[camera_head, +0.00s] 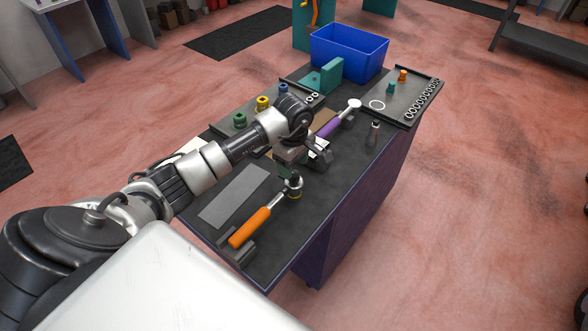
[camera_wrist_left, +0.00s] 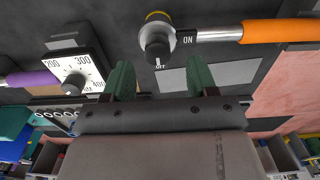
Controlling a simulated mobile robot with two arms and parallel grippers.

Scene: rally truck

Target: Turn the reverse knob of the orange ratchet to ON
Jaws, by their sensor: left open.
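The orange ratchet lies on the dark table top, with its orange handle (camera_head: 250,228) toward the near edge and its metal head (camera_head: 293,183) farther back. In the left wrist view, the handle (camera_wrist_left: 282,31) is at upper right. The dark round reverse knob (camera_wrist_left: 157,38) is on the head, with an ON label (camera_wrist_left: 187,40) on its handle side and an OFF label (camera_wrist_left: 160,66) below. A white mark on the knob seems to face OFF. My left gripper (camera_wrist_left: 161,78) is open and empty, its green fingers apart from the knob. My right gripper is not in view.
A purple-handled tool (camera_head: 328,129) lies behind my left gripper; a numbered dial (camera_wrist_left: 76,70) is near it. A grey plate (camera_head: 233,196) lies left of the ratchet. Trays with colored sockets (camera_head: 262,103) and a blue bin (camera_head: 348,53) stand farther back.

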